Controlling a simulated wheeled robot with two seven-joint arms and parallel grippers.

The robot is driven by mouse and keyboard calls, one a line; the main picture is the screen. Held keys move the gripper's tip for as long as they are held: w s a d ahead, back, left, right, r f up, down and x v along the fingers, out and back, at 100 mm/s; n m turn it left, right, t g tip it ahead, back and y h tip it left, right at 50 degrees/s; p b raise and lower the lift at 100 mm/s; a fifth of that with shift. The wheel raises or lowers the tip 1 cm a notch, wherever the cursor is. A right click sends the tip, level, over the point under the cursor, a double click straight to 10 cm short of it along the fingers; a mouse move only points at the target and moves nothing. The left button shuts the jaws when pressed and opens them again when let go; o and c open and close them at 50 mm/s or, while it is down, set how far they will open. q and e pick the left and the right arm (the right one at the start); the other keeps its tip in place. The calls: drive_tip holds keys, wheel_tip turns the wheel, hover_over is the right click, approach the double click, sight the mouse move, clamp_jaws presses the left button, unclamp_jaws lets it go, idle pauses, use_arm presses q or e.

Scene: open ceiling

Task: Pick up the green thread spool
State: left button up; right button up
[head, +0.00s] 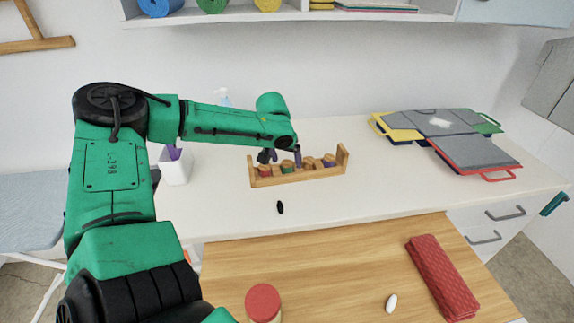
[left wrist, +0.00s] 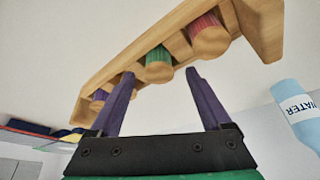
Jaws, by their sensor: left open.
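The green thread spool (head: 287,166) sits in a wooden rack (head: 300,178) on the white counter. It has a wooden end, and it also shows in the left wrist view (left wrist: 158,66). My left gripper (head: 284,157) is open and empty right at the rack. In the left wrist view its two purple fingers (left wrist: 160,75) are apart, with the green spool just beyond and between their tips. A red spool (head: 264,170) and a purple spool (head: 328,160) share the rack. My right gripper is not in view.
Coloured folders (head: 470,152) lie at the right of the counter. A white cup (head: 174,166) stands left of the rack. A small black object (head: 280,207) lies in front. A red cloth (head: 440,275) lies on the wooden top.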

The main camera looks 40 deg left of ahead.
use_arm(q)
drive_tip(key=shift+w+f, duration=0.2)
drive_tip(key=shift+f, duration=0.1)
clamp_jaws()
drive_tip(key=shift+r, duration=0.1)
